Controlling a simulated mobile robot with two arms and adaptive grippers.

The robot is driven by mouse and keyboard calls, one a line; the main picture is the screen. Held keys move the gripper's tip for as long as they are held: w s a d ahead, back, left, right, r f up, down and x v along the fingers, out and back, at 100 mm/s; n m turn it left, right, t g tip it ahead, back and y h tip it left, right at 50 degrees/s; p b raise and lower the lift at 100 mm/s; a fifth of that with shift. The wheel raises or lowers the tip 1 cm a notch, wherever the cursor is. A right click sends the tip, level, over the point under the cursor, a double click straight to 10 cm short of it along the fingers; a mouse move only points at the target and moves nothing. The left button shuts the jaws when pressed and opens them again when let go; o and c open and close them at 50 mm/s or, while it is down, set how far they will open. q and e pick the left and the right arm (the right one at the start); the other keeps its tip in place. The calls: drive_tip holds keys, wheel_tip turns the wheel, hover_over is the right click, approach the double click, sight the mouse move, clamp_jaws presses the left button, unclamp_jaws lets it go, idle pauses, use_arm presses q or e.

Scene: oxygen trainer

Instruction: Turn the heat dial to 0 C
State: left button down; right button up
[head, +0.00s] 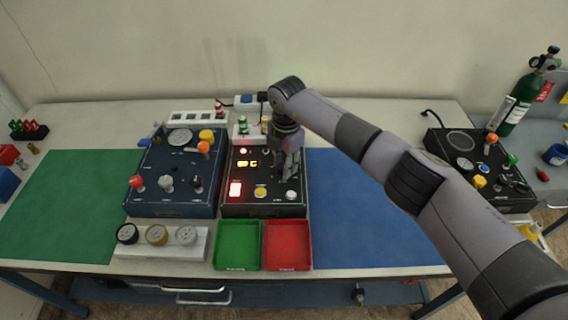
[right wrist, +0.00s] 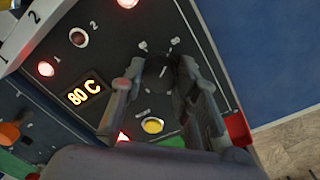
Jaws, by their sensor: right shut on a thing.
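The heat dial (right wrist: 157,68) is a dark knob on the black control panel (head: 240,205), with white tick marks around it in the right wrist view. My right gripper (head: 289,172) comes down on the panel's right side and is shut on the dial. In the right wrist view its fingers (right wrist: 155,82) stand on either side of the knob. The gripper hides most of the dial in the head view. The orange display (right wrist: 84,92) reads 80 C; it also glows in the head view (head: 247,163). My left gripper is not in view.
A blue panel (head: 150,195) with knobs stands left of the black panel. Green (head: 238,243) and red (head: 287,243) trays lie in front. A blue mat (head: 350,225) is clear to the right. A yellow button (right wrist: 153,125) sits close to the fingers.

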drive_tip(key=n+b, duration=0.5)
drive_tip(key=shift+w+f, duration=0.15)
drive_tip(key=shift+f, duration=0.05)
drive_tip(key=shift+n+b, duration=1.05)
drive_tip(key=shift+n, duration=0.05)
drive_tip(key=n+b, duration=0.3)
drive_tip(key=n, duration=0.1)
drive_tip(key=shift+a+g, duration=0.1)
drive_tip(key=shift+g, duration=0.2)
drive_tip(key=n+b, duration=0.2)
drive_tip(key=n, duration=0.2)
drive_tip(key=shift+r, duration=0.15)
drive_tip(key=n+b, duration=0.1)
drive_tip(key=n, duration=0.3)
drive_tip(key=shift+n, duration=0.3)
drive_tip(key=n, duration=0.5)
drive_tip(key=shift+a+r, duration=0.1)
drive_tip(key=n, duration=0.5)
drive_tip(key=shift+n+h, duration=0.3)
drive_tip(key=shift+n, duration=0.1)
drive_tip(key=n, duration=0.4)
drive_tip(key=shift+n, duration=0.3)
